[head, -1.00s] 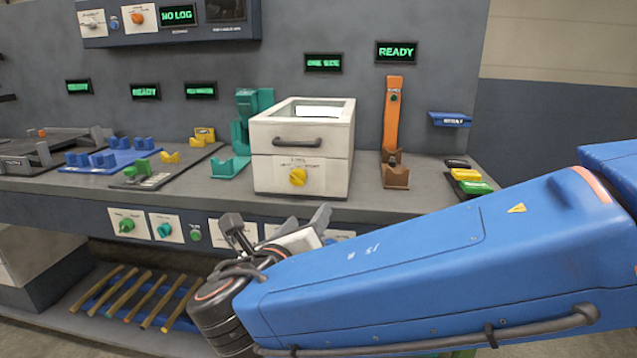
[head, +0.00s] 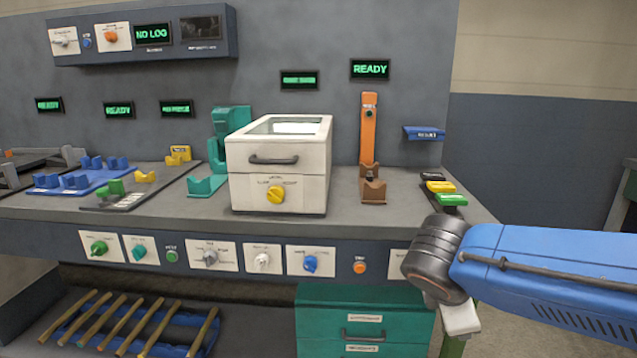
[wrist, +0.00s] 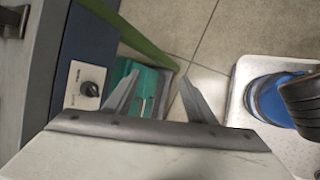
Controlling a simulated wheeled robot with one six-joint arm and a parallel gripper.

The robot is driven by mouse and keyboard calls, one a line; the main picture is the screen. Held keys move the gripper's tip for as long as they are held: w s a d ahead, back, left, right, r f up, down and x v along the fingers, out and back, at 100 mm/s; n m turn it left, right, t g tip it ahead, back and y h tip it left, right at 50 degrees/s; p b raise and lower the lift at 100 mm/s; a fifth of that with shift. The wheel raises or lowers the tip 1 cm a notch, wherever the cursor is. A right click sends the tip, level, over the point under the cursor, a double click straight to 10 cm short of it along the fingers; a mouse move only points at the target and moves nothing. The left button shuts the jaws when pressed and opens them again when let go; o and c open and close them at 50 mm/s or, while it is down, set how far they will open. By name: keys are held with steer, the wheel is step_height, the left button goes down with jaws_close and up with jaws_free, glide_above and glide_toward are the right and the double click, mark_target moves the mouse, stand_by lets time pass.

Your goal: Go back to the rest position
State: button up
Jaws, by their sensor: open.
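In the wrist view my gripper (wrist: 155,100) is open, its two grey fingers apart with nothing between them. It points down past the bench's edge, over the tiled floor and a green drawer unit (wrist: 147,88). In the head view my blue arm reaches in from the right, with its dark wrist joint in front of the bench's right end. The gripper fingers are hidden in the head view.
The bench (head: 350,222) carries a white box (head: 278,165) with a handle, an orange stand (head: 368,140), a teal fixture (head: 217,150) and coloured blocks (head: 440,187) near my arm. Knobs line its front. A rack of wooden rods (head: 125,325) lies below; the green drawers (head: 365,322) stand at right.

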steer(key=s+d+f+m+y, duration=0.1)
steer(key=s+m, duration=0.3)
steer(key=m, duration=0.4)
steer(key=s+d+f+m+y, duration=0.1)
steer(key=s+f+m+y, duration=0.2)
steer(key=m, duration=0.6)
steer(key=shift+s+d+y, duration=0.25)
steer(key=shift+s+y, duration=0.35)
steer(key=shift+s, duration=0.65)
